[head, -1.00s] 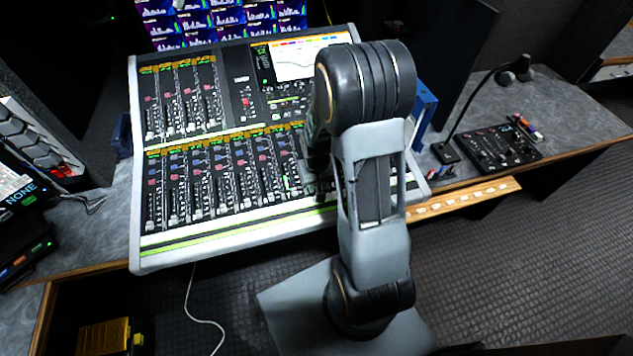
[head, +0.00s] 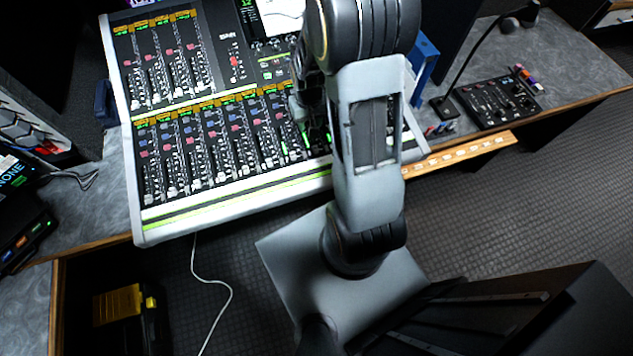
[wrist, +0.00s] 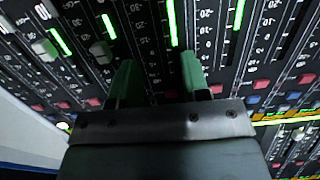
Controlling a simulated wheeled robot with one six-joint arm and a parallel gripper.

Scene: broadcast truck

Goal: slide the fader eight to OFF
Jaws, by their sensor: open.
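The mixing desk (head: 235,190) has a lower bank of faders and a shorter upper bank at left. My gripper (head: 308,135) is over the right end of the lower bank, and my arm hides part of the desk there. In the wrist view my gripper (wrist: 157,80) is open, its two greenish fingers apart and close over the fader panel. A lit green strip (wrist: 172,22) runs along a track beyond the gap between the fingers. No cap shows clearly between them. Pale fader caps (wrist: 100,52) show left of the fingers. I cannot tell which fader is number eight.
A small black control box (head: 497,100) and a gooseneck microphone (head: 470,65) stand right of the desk. A blue object (head: 424,65) stands behind my arm. Neighbouring fader caps (wrist: 45,48) and red buttons (wrist: 262,86) lie near my fingers.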

